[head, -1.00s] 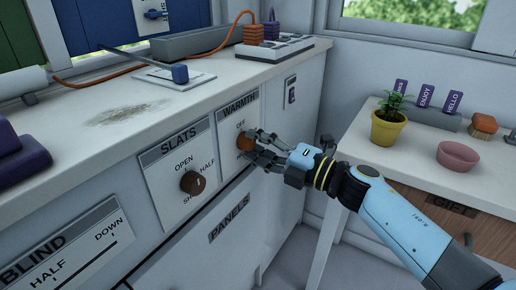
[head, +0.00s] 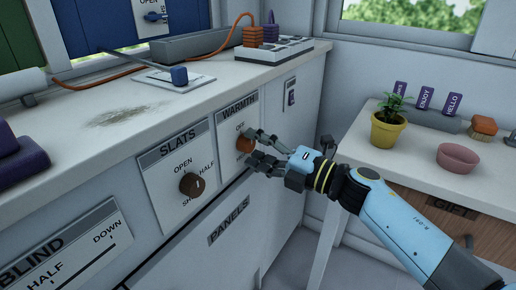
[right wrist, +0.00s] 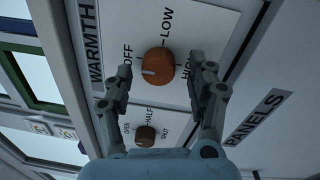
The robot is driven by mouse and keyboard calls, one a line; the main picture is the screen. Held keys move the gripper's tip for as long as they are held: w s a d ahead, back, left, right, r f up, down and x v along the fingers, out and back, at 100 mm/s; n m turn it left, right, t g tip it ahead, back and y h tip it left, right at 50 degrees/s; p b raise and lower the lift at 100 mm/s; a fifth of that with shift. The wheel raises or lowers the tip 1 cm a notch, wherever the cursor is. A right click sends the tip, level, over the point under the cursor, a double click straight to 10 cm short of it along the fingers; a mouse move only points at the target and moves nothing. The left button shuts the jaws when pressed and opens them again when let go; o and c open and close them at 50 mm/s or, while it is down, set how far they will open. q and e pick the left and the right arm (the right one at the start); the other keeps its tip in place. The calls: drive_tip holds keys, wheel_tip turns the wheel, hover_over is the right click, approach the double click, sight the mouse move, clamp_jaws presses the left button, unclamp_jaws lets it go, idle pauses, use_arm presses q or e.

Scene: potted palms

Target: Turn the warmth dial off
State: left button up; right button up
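The warmth dial (head: 245,143) is a round orange knob on the white WARMTH panel (head: 226,127) of the cabinet front. In the right wrist view the dial (right wrist: 158,64) has a white mark pointing left, toward the OFF label; LOW is above and HIGH to the right. My right gripper (head: 254,146) is open just in front of the dial, to its right in the head view. In the right wrist view its fingers stand apart on both sides of the dial, with visible gaps. My left gripper is not in view.
The brown SLATS dial (head: 192,183) is on the panel to the left. The PANELS drawer front (head: 229,220) is below. A side table (head: 367,152) at right holds a potted plant (head: 388,128) and a pink bowl (head: 458,157). Floor shows between cabinet and table.

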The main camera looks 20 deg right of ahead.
drive_tip(key=v, duration=1.2)
drive_tip(key=s+d+f+m+g+h, duration=0.1)
drive_tip(key=s+d+f+m+h, duration=0.3)
drive_tip(key=f, duration=0.6)
drive_tip(key=s+f+m+g+h, duration=0.1)
drive_tip(key=s+f+m+h, duration=0.2)
drive_tip(key=s+f+m, duration=0.5)
drive_tip(key=s+d+f+m+g+h, duration=0.1)
drive_tip(key=s+d+f+m+h, duration=0.2)
drive_tip(key=f, duration=1)
drive_tip(key=s+f+m+g, duration=0.3)
drive_tip(key=s+f+m, duration=0.1)
drive_tip(key=s, duration=0.6)
drive_tip(key=s+f+m+g+h, duration=0.1)
drive_tip(key=s+f+m+g, duration=0.3)
drive_tip(key=s, duration=0.6)
drive_tip(key=s+f+m+g+h, duration=0.1)
drive_tip(key=s+f+m+g, duration=0.3)
drive_tip(key=s+f, duration=0.3)
drive_tip(key=s, duration=0.3)
drive_tip(key=shift+s+m, duration=0.3)
drive_tip(key=shift+m, duration=0.1)
